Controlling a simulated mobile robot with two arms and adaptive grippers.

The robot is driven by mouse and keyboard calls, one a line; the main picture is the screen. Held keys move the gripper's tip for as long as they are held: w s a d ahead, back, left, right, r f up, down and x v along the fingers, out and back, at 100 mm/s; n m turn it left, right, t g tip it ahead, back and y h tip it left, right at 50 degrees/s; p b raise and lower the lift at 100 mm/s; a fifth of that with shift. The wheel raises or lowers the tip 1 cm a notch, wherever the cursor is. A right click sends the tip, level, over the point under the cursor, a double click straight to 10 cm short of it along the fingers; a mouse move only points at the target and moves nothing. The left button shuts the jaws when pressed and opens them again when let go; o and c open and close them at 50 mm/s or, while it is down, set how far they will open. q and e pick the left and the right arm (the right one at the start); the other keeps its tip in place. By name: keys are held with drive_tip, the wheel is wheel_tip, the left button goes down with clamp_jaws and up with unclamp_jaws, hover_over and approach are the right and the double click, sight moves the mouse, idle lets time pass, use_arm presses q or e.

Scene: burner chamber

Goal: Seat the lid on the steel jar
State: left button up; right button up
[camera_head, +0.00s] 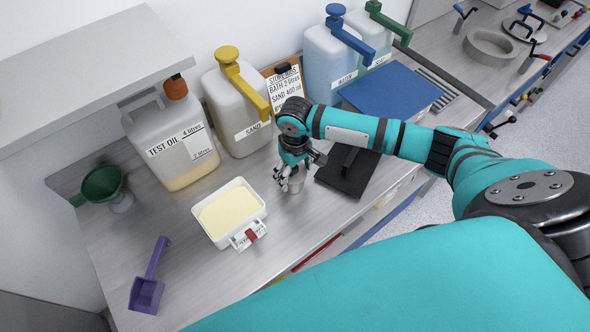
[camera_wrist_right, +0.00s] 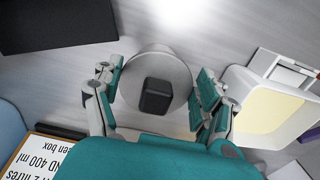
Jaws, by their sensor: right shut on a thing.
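The steel jar (camera_head: 296,187) is a small grey cylinder standing on the bench, right of the white tub. My right gripper (camera_head: 289,179) is directly over it, pointing down, and hides much of its top. In the right wrist view the lid (camera_wrist_right: 133,88) is a round grey disc with a black square knob (camera_wrist_right: 157,96). My right gripper's fingers (camera_wrist_right: 158,92) stand on opposite sides of the disc, shut on its rim; the knob is free between them. I cannot tell whether the lid touches the jar. My left gripper is not in view.
The white tub (camera_head: 213,238) of pale yellow material stands close left of the jar; a black plate (camera_head: 335,181) lies close right. The sand jug (camera_head: 226,126), test oil jug (camera_head: 172,178) and clipboard (camera_head: 277,111) stand behind. A purple scoop (camera_head: 147,293) and green funnel (camera_head: 101,185) are farther left.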

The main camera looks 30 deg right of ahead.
drive_tip(key=shift+f, duration=0.25)
drive_tip(key=o, duration=1.2)
wheel_tip(320, 180, up, 12)
